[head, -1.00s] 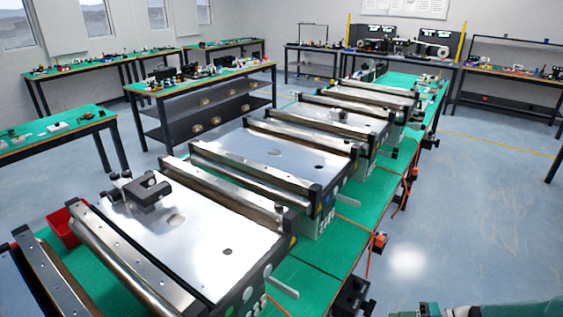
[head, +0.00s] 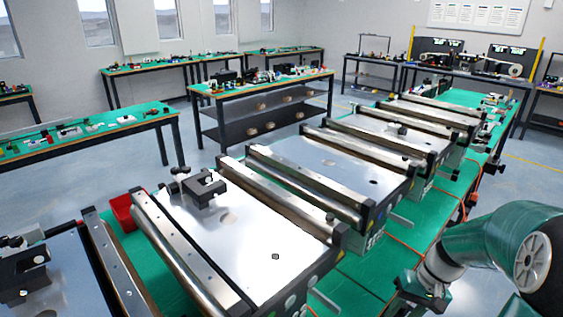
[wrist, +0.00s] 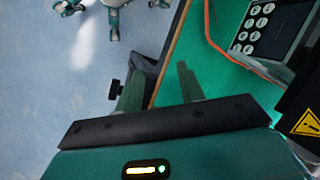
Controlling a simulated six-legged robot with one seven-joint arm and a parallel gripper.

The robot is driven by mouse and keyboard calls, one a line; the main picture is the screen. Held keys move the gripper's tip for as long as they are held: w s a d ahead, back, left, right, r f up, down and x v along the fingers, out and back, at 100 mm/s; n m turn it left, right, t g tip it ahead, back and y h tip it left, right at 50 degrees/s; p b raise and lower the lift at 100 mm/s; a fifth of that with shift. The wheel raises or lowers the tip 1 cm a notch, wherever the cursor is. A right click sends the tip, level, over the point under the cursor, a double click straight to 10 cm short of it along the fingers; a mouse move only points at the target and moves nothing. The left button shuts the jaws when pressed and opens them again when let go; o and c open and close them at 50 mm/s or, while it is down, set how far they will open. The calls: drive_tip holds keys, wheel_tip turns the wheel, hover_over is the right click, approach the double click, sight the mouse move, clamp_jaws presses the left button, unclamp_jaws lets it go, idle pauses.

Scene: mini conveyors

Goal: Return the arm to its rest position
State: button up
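My green arm (head: 490,245) reaches in from the right edge of the head view, bent, with its end pointing down beside the conveyor bench. My gripper (head: 425,293) is at the lower right there, by the green bench edge, partly cut off and hard to make out. In the wrist view my gripper (wrist: 160,88) shows two green fingers spread apart, with nothing seen held between them. The bench edge and blue floor lie beyond the fingers.
Several silver conveyors (head: 240,235) stand in a row on the green bench (head: 365,275). A keypad box (wrist: 270,28) and an orange cable (wrist: 235,55) are close to my gripper in the wrist view. A red bin (head: 122,212) sits left. Open floor (head: 530,190) lies right.

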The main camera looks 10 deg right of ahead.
drive_tip(key=s+a+r+n+t+h, duration=0.1)
drive_tip(key=s+a+r+t+h, duration=0.1)
drive_tip(key=a+r, duration=0.6)
drive_tip(key=s+a+r+n+t+h, duration=0.2)
drive_tip(key=s+a+r+t, duration=0.2)
drive_tip(key=a+r, duration=0.5)
drive_tip(key=shift+s, duration=0.45)
drive_tip(key=shift+a, duration=0.15)
